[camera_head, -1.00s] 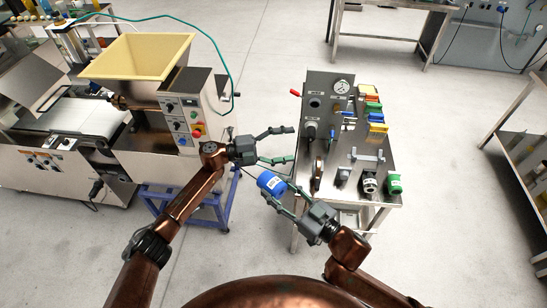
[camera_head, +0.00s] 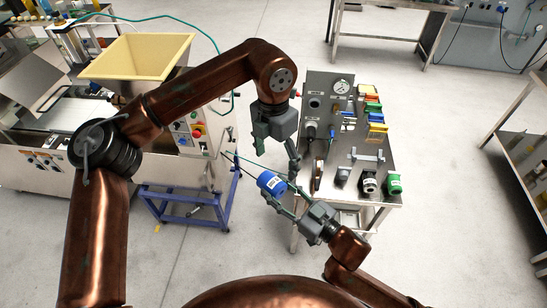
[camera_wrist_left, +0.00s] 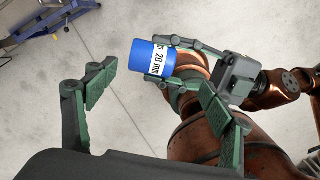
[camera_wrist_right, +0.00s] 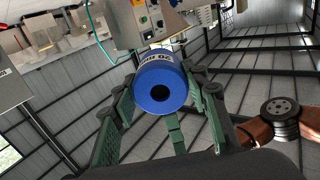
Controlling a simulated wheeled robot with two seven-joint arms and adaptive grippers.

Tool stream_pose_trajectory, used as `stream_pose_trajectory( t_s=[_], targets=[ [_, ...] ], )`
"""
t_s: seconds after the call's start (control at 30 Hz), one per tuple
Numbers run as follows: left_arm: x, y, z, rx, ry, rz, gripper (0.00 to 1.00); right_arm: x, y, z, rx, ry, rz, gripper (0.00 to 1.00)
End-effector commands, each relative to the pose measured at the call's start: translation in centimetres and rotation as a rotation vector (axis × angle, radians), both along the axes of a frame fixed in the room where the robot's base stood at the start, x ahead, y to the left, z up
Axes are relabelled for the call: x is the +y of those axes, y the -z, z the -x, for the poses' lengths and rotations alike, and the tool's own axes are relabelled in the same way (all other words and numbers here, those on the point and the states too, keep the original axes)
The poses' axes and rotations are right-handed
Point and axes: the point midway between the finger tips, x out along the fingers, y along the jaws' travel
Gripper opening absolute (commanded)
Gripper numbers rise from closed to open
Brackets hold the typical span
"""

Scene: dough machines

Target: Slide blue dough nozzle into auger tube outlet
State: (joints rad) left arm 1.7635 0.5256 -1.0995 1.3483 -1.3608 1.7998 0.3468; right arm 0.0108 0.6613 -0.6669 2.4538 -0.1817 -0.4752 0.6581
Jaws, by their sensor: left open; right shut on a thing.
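The blue dough nozzle (camera_head: 269,183) is a short cylinder with a white label, reading "20 mm" in the left wrist view (camera_wrist_left: 152,58). My right gripper (camera_head: 280,193) is shut on it, holding it in the air between the machine and the bench. In the right wrist view the nozzle (camera_wrist_right: 160,80) shows a dark round hole in its near end. My left gripper (camera_head: 276,150) is open and empty, pointing down just above the nozzle, apart from it. The dough machine with a cream hopper (camera_head: 137,56) is at left. My left arm covers part of it, and I cannot make out the auger tube outlet.
A blue wheeled frame (camera_head: 190,205) stands beside the machine. The floor between frame and bench is clear.

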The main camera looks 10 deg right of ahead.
Motion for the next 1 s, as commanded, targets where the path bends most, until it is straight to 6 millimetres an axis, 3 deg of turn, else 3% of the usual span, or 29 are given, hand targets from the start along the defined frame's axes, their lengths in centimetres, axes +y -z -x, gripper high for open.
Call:
stream_pose_trajectory(
  t_s=[0.17,0.7,1.0],
  targets=[
    [0.7,0.3,-0.2,-0.027,-0.002,-0.037,0.75,0.0,0.0,0.0,-0.001,0.000,-0.001,0.12],
    [0.7,9.2,-0.1,-0.023,0.000,-0.033,0.75,0.0,-0.1,0.0,-0.001,0.000,-0.001,0.12],
    [0.6,11.4,-0.1,-0.025,0.000,-0.032,0.75,0.0,-0.1,0.0,-0.001,0.000,-0.001,0.12]
  ],
)
